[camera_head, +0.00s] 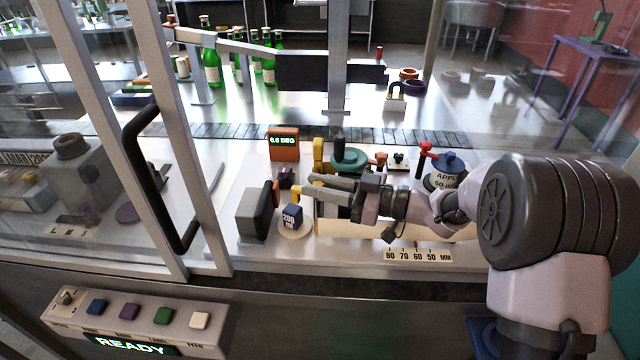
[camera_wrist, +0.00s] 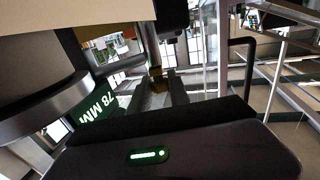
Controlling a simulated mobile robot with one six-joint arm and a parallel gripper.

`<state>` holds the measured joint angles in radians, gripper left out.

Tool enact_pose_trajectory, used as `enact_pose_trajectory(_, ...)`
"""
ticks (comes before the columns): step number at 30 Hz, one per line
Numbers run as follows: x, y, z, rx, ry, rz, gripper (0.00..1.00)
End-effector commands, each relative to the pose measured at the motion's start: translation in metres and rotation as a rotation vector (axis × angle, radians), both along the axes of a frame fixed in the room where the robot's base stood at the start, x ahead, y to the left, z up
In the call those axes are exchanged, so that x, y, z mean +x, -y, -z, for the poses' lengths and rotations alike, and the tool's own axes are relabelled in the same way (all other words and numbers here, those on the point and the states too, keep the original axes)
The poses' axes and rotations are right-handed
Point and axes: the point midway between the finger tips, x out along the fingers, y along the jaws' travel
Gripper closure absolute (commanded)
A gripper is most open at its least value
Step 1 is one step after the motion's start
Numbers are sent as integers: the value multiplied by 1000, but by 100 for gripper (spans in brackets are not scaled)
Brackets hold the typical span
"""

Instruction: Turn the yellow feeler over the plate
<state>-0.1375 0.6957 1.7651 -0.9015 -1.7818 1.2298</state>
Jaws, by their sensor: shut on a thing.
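The yellow feeler (camera_head: 318,154) has an upright part at the middle of the bench in the head view, and a yellow arm (camera_head: 325,184) beside my fingers. My gripper (camera_head: 335,195) reaches in from the right and is shut on the feeler. In the wrist view my fingers (camera_wrist: 165,92) close around a small dull yellow piece (camera_wrist: 157,80). The round pale plate (camera_head: 301,233) lies left of and below my fingertips. A dark blue block marked 200 (camera_head: 292,215) stands on it. My gripper partly hides the feeler.
An orange readout (camera_head: 284,142) shows 0.0 DEG. A grey block with a dark pad (camera_head: 255,214) stands left of the plate. A millimetre scale (camera_head: 418,255) lies in front. A blue-topped pot (camera_head: 447,167) is beside my arm. The cabinet door frame with a black handle (camera_head: 150,175) is at left.

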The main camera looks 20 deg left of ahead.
Motion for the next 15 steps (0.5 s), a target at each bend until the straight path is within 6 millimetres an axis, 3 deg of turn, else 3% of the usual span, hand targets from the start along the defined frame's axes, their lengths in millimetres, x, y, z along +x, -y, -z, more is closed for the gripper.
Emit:
enact_pose_trajectory(3,0,-1,-1,2,2,1,100)
enact_pose_trajectory(4,0,-1,-1,2,2,1,71)
enact_pose_trajectory(6,0,-1,-1,1,2,1,58)
enact_pose_trajectory(15,0,0,0,0,1,1,55)
